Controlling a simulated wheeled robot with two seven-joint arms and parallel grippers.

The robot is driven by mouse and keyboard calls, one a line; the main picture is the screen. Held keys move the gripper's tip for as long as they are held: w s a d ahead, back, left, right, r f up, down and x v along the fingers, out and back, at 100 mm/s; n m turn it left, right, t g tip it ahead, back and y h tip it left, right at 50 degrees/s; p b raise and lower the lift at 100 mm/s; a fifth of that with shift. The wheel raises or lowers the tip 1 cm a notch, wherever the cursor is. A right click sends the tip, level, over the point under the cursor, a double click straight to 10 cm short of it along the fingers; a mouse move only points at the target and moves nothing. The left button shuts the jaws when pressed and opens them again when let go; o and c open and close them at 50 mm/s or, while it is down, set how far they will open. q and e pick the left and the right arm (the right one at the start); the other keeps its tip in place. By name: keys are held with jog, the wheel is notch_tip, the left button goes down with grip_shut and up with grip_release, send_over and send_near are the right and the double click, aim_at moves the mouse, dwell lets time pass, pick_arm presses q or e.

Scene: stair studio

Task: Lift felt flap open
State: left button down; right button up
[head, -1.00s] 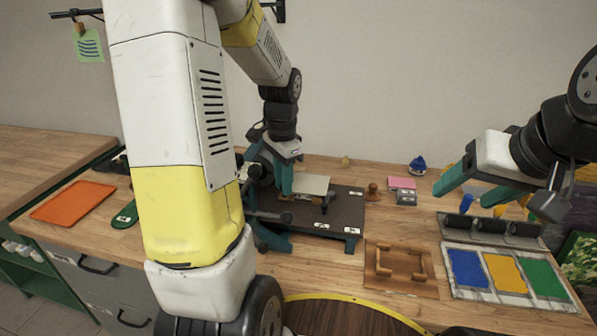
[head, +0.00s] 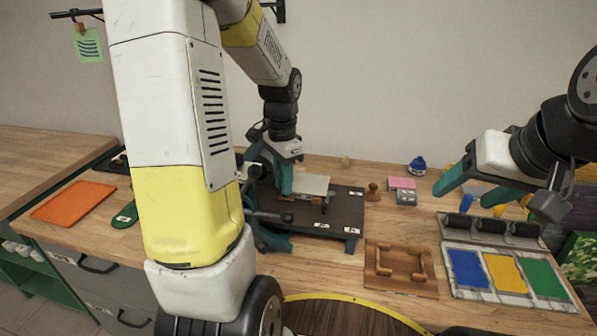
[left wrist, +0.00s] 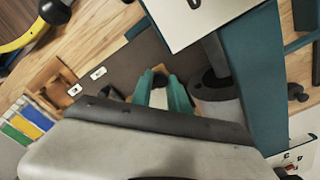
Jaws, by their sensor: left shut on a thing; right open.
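The flap appears to be the pale, flat felt panel (head: 312,185) over the dark press bed (head: 333,212) in the head view. My left gripper (head: 285,190) reaches down at the panel's left edge. Its teal fingers show in the left wrist view (left wrist: 163,85), with a small tan piece between them. They are shut on what appears to be the flap's edge or tab; the contact itself is mostly hidden. How far the panel is lifted I cannot tell. My right gripper (head: 493,196) is open and empty above the right side of the bench.
A brown wooden frame (head: 428,285) lies in front right of the press. A tray with blue, yellow and green pads (head: 466,269) is further right. A wooden stamp (head: 373,191) and pink block (head: 403,183) stand behind. An orange tray (head: 72,201) lies at left.

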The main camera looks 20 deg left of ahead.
pick_arm(q)
jog(key=shift+w+r, duration=0.1)
jog(key=shift+r, duration=0.05)
dwell(0.3)
jog(key=shift+w+r+g, duration=0.6)
jog(key=shift+r+g, duration=0.3)
jog(key=shift+g, duration=0.1)
jog(key=w+r, duration=0.2)
jog(key=w, duration=0.6)
jog(key=w+a+r+g, duration=0.1)
jog(key=w+r, duration=0.1)
jog(key=w, duration=0.6)
jog(key=shift+w, duration=0.4)
jog(key=c, duration=1.9)
grip_release()
jog(key=shift+w+a, duration=0.1)
jog(key=shift+a, duration=0.05)
jog(key=o, duration=0.4)
jog(key=shift+r, duration=0.1)
